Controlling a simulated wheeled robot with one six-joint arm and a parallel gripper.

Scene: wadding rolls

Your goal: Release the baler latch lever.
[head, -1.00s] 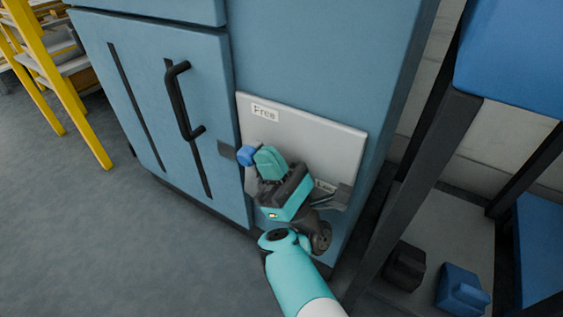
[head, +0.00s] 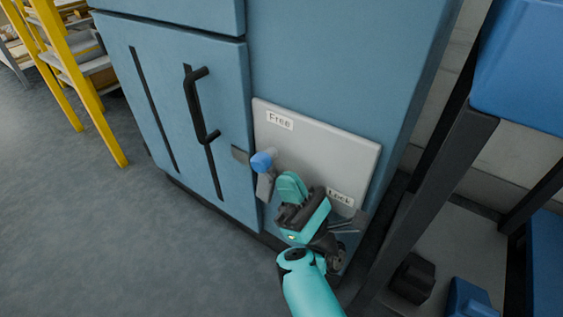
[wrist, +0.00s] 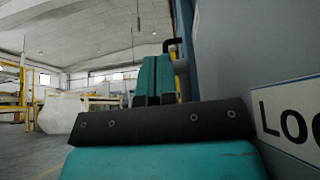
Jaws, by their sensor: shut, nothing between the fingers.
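The latch lever has a blue round knob (head: 262,161) on a short grey arm (head: 264,187) at the left edge of a pale plate (head: 325,150) on the blue baler. The arm's lower end is partly hidden behind my gripper. A "Free" label (head: 279,121) is at the plate's upper left; a "Lock" label (head: 340,197) is at its lower right and shows large at the right in the wrist view (wrist: 290,115). My gripper (head: 290,183) is shut and empty, just right of and below the knob, apart from it. Its closed teal fingers (wrist: 156,80) show in the wrist view.
A blue door with a black handle (head: 200,105) is left of the plate. A dark-framed rack (head: 440,180) with blue items stands close on the right. The grey floor (head: 110,240) on the left is clear.

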